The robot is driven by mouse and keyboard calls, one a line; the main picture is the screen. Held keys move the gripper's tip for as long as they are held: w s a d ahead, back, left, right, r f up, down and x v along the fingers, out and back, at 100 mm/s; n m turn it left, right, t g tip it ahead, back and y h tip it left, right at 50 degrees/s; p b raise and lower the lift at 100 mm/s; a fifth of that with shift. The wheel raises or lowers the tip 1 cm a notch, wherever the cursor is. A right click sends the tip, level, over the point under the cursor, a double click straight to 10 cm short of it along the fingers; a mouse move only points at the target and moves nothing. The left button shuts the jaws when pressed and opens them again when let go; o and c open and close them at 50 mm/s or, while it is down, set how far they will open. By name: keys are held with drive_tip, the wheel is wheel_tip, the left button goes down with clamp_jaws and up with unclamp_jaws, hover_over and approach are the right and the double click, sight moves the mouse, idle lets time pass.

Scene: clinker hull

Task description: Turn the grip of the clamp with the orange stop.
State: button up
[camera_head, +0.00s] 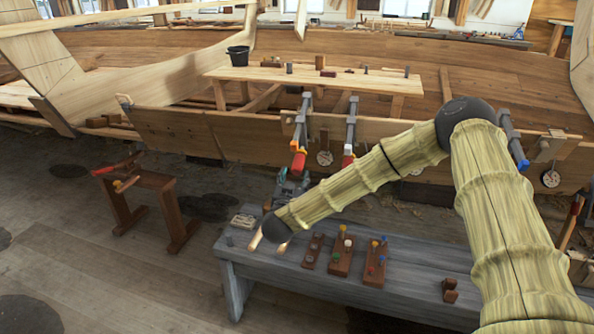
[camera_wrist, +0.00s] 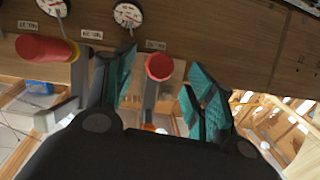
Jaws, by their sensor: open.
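The clamp with the orange stop (camera_head: 300,140) hangs on the hull plank, left of a second clamp (camera_head: 350,125) with a white stop. Its red grip (camera_head: 298,163) hangs at the lower end. In the wrist view this grip (camera_wrist: 158,67) is seen nearly end-on, with some orange (camera_wrist: 148,127) on the clamp below it. My gripper (camera_head: 291,184) is just below the grip in the head view. In the wrist view my gripper (camera_wrist: 160,88) is open, with one teal finger pad on each side of the grip and visible gaps. The other clamp's red grip (camera_wrist: 45,48) is to the left.
Dial gauges (camera_head: 325,158) hang on the plank beside the clamps. A blue-stopped clamp (camera_head: 512,140) is farther right. Below my arm stands a grey bench (camera_head: 410,270) with wooden peg blocks (camera_head: 341,256). A small wooden stand (camera_head: 150,183) is at left, with open floor around it.

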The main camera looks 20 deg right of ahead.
sight(296, 173)
drive_tip(key=shift+x, duration=2.5)
drive_tip(key=c, duration=1)
